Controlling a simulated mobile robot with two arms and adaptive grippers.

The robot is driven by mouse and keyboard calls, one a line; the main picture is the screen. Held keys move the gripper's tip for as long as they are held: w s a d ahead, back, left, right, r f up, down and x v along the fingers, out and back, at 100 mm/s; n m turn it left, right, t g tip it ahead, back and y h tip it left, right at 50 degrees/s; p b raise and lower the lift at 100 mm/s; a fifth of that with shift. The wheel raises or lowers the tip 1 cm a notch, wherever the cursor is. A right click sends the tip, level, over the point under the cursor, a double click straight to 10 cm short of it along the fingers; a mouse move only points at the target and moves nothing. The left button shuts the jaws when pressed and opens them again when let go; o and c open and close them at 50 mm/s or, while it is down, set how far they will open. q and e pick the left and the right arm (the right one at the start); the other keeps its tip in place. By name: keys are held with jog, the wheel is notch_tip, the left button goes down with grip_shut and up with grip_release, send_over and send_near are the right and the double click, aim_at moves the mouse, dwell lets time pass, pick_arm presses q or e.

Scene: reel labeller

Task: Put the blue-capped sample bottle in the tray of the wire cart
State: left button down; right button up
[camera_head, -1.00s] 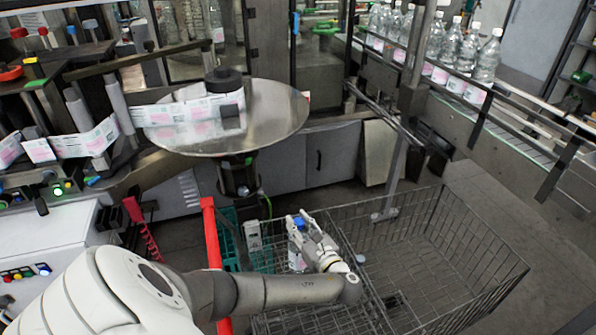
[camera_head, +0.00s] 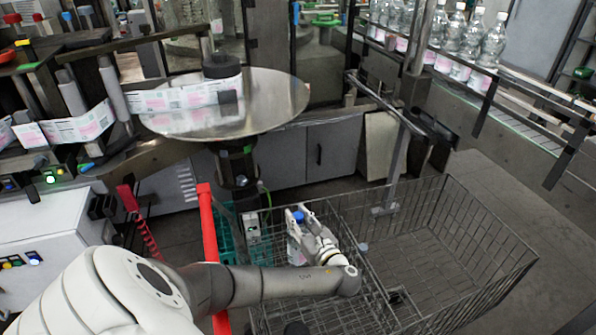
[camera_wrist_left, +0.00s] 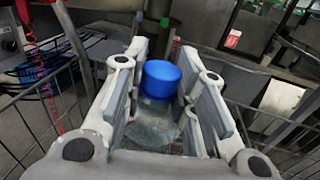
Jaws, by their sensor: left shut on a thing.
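The blue-capped sample bottle (camera_head: 298,217) is between the fingers of my left gripper (camera_head: 305,222). In the left wrist view its blue cap (camera_wrist_left: 161,79) stands up between the two fingers, with the clear body below it partly hidden by them. My left gripper (camera_wrist_left: 155,95) is shut on the bottle. In the head view, the gripper and bottle show over the left part of the wire cart (camera_head: 452,240), near its red handle (camera_head: 208,240). I cannot tell whether the bottle touches the tray (camera_head: 345,262). My right gripper is not in view.
A round steel table (camera_head: 285,100) with a label strip stands behind the cart. A conveyor (camera_head: 520,125) with several clear bottles (camera_head: 470,40) runs along the right. A teal crate (camera_head: 228,240) is beside the red handle. The cart's right basket looks empty.

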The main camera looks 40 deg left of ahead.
pick_arm(q)
jog(key=c, duration=1.2)
grip_release()
jog(key=shift+f, duration=0.1)
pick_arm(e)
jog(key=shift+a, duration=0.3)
pick_arm(q)
jog(key=shift+d, duration=0.15)
jog(key=p+v, duration=0.4)
jog(key=v, duration=0.7)
jog(key=shift+s+d, duration=0.2)
jog(key=shift+d, duration=0.15)
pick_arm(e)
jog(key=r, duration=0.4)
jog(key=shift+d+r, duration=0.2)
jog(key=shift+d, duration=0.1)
pick_arm(q)
jog(key=shift+d, duration=0.1)
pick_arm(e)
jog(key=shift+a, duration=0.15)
